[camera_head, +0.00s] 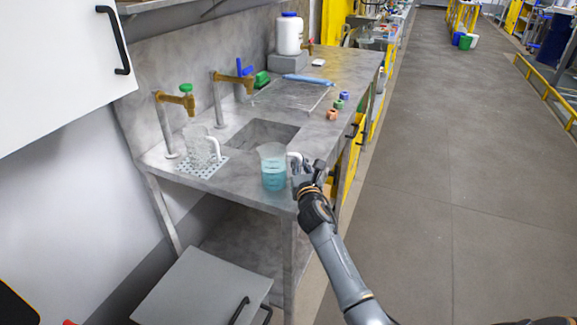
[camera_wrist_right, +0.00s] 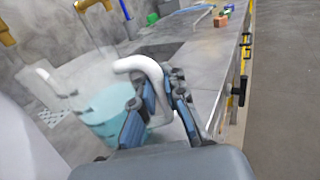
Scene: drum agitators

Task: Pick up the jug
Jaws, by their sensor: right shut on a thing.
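A clear jug (camera_head: 273,170) with blue liquid and a white handle is upright at the front edge of the grey counter, right of a second, empty-looking clear jug (camera_head: 199,146). My right gripper (camera_head: 304,170) is at the right side of the blue-liquid jug. In the right wrist view my right gripper (camera_wrist_right: 160,92) is shut on the white handle (camera_wrist_right: 148,70) of this jug (camera_wrist_right: 105,115). I cannot tell whether its base touches the counter. My left gripper is not in view.
The grey counter (camera_head: 235,185) has a sunken sink (camera_head: 262,136) behind the jug. Brass taps (camera_head: 182,100) stand at the back left. Small coloured pieces (camera_head: 333,114) lie near the right edge. A white bottle (camera_head: 289,34) stands at the far end. The floor (camera_head: 450,200) at right is clear.

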